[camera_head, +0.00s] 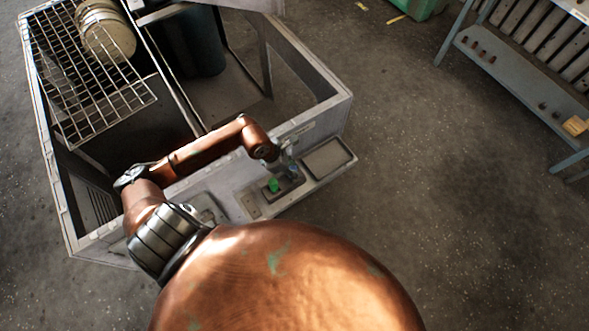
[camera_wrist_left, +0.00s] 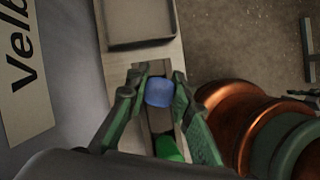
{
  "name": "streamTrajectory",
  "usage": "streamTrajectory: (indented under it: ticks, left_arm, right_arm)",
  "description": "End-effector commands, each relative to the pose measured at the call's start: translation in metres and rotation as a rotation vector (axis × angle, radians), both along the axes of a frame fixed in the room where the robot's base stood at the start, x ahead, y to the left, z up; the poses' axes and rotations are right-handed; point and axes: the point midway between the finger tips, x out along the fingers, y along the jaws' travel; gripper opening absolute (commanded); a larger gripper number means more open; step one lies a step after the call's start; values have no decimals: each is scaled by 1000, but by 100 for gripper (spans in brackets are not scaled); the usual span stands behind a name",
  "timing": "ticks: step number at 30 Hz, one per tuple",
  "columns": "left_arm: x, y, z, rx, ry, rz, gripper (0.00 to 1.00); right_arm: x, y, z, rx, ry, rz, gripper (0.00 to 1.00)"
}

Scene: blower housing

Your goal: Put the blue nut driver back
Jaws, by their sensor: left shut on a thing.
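The blue nut driver (camera_wrist_left: 159,92) shows as a rounded blue handle end in the left wrist view. My left gripper (camera_wrist_left: 158,80) is shut on it, with a green-edged finger on each side. In the head view my left gripper (camera_head: 286,162) is over the ledge at the housing's front right corner, above a small dark holder (camera_head: 287,187). The driver's shaft is hidden, so I cannot tell whether it is in the holder. A green handle (camera_head: 273,185) stands in the holder beside it, and also shows in the left wrist view (camera_wrist_left: 167,148). My right gripper is out of view.
A shallow empty tray (camera_head: 327,158) is on the ledge right of the holder. The grey housing frame (camera_head: 318,62) rises behind, with a wire rack (camera_head: 85,85) at its left. A bench (camera_head: 530,75) stands far right. The floor between is clear.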

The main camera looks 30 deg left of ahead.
Motion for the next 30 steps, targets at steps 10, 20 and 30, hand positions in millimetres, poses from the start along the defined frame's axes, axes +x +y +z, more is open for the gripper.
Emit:
streamTrajectory:
  ticks: [10, 20, 30]
  left_arm:
    - [0, 0, 0, -1, 1, 0, 37]
    - [-1, 0, -1, 0, 2, 0, 46]
    - [-1, 0, -1, -1, 1, 0, 59]
  right_arm:
    - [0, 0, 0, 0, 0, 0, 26]
    - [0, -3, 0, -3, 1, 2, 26]
    - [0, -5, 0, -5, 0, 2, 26]
